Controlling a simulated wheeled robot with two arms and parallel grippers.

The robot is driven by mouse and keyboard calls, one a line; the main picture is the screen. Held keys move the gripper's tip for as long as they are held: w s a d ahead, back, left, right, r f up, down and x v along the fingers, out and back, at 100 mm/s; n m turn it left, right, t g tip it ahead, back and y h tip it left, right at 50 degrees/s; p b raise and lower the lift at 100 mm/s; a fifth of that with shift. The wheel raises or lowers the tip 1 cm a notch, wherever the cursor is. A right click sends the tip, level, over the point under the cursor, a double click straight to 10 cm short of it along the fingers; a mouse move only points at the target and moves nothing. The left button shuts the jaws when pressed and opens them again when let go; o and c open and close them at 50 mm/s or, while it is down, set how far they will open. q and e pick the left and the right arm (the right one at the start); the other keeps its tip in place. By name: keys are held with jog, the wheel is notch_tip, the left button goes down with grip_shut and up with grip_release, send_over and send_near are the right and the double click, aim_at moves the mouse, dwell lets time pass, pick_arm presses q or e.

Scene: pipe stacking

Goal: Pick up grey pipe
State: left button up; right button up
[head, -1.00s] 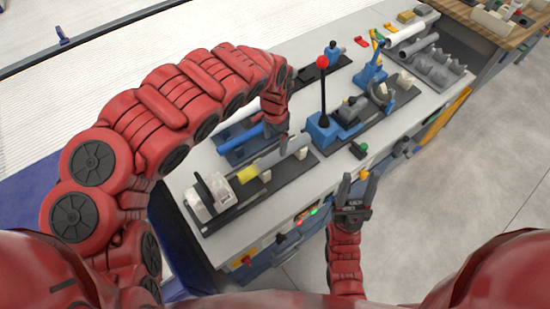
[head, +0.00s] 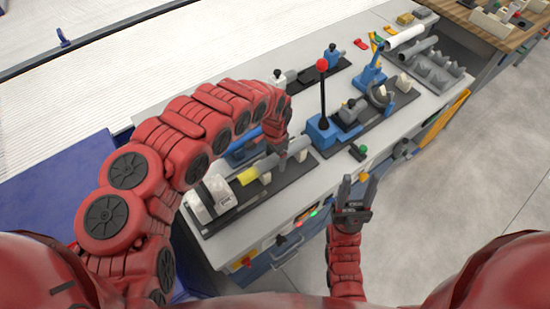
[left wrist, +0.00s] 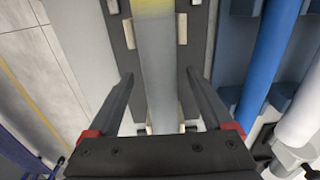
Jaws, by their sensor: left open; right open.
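A grey pipe (head: 268,162) with a yellow end (head: 247,176) lies in a black fixture on the bench, beside a white clamp block. In the left wrist view the grey pipe (left wrist: 157,75) runs lengthwise between my two fingers. My left gripper (head: 283,153) is open and points down over the pipe; its fingers (left wrist: 159,74) straddle it with a gap on each side. Whether they are level with the pipe I cannot tell. My right gripper (head: 358,181) is open and empty, in front of the bench's near edge.
A blue pipe (left wrist: 266,60) and a white pipe (left wrist: 304,118) lie beside the fixture. A lever with a red knob (head: 322,66) stands upright just right of my left gripper. A white pipe (head: 405,37) and a grey rack (head: 438,72) are at the far right.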

pick_arm(q)
grip_shut()
dwell(0.3)
jog(key=shift+r, duration=0.1)
